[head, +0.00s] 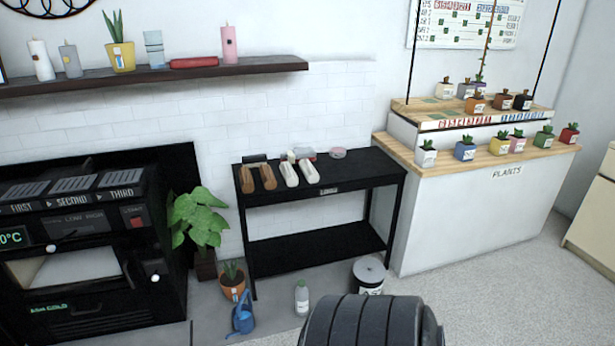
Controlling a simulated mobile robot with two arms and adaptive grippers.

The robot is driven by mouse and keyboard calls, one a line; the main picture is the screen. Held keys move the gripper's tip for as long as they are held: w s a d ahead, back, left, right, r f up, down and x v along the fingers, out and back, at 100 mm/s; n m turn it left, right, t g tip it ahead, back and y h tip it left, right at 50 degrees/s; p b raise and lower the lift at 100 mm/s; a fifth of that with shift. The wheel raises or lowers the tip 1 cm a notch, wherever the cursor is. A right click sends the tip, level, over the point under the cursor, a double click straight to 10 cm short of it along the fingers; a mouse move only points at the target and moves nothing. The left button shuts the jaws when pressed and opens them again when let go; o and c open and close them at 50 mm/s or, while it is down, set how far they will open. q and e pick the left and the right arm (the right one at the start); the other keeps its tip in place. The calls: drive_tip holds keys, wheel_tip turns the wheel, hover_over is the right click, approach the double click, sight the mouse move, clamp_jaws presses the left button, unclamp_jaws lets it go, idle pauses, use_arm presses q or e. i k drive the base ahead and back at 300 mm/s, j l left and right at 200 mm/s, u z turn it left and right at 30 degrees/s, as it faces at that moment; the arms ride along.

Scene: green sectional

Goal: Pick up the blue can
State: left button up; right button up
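A small blue watering can (243,318) stands on the grey floor at the lower left of the middle. Its thin spout points down to the left and its handle rises at the top. It stands just in front of an orange pot with a succulent (233,286). A pale blue and grey cylinder (154,49) stands on the wall shelf. Neither gripper shows in the head view, so their states are hidden.
A black two-tier table (325,244) with bread-like items stands behind the can. A white-grey bottle (302,298) and a lidded bin (369,275) stand to its right. A black oven unit (90,255) is on the left. Open floor lies at the right.

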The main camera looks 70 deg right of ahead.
sight(241, 314)
drive_tip(key=z, duration=1.75)
drive_tip(key=i+l, duration=0.15)
drive_tip(key=i+l+u, duration=0.1)
drive_tip(key=l, duration=0.25)
